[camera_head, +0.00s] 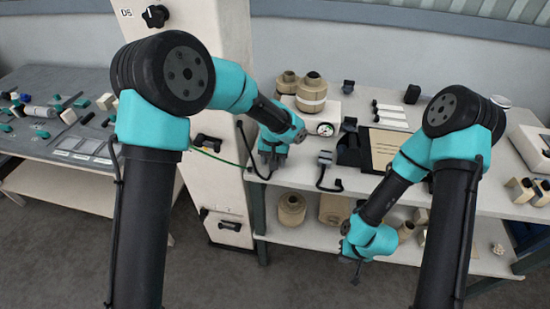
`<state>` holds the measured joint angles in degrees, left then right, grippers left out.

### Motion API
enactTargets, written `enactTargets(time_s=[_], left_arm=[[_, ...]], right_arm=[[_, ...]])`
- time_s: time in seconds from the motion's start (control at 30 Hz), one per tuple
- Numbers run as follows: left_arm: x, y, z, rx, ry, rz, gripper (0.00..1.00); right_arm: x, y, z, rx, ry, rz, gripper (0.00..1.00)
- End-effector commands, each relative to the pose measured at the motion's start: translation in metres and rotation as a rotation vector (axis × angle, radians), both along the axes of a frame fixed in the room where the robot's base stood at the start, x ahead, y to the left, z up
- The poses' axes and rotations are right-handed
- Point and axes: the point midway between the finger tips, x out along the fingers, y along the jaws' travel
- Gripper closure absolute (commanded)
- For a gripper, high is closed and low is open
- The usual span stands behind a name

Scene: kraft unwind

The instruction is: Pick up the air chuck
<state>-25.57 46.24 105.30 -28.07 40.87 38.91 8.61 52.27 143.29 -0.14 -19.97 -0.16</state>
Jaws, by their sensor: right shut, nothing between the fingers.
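The air chuck cannot be told for certain. A small grey block with a black hose (325,158), at the front edge of the white table, may be it. My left gripper (271,168) points down at the table's front left edge, left of that block and apart from it. Its fingers are small and dark, and their opening cannot be made out. My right gripper (356,278) hangs low in front of the lower shelf, pointing down, shut and empty. It is well below and right of the grey block.
A round gauge (325,129) and tan rolls (311,92) stand behind the block. A black holder (352,150) and tan sheet (388,146) lie to its right. A white cabinet (224,130) stands left, with a green cable. Rolls (291,209) sit on the lower shelf.

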Motion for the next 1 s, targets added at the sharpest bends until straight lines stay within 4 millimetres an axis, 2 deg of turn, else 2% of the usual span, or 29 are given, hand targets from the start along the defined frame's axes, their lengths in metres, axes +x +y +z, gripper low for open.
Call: enactTargets(time_s=[0.27, 0.83, 1.0], left_arm=[[0.0001, 0.0000, 0.0003, 0.000, 0.000, 0.000, 0.45], [0.0001, 0.0000, 0.0003, 0.000, 0.000, 0.000, 0.99], [0.0002, 0.0000, 0.0005, 0.000, 0.000, 0.000, 1.00]], right_arm=[[0.0000, 0.0000, 0.0000, 0.000, 0.000, 0.000, 1.00], [0.0000, 0.0000, 0.0000, 0.000, 0.000, 0.000, 1.00], [0.0000, 0.0000, 0.0000, 0.000, 0.000, 0.000, 1.00]])
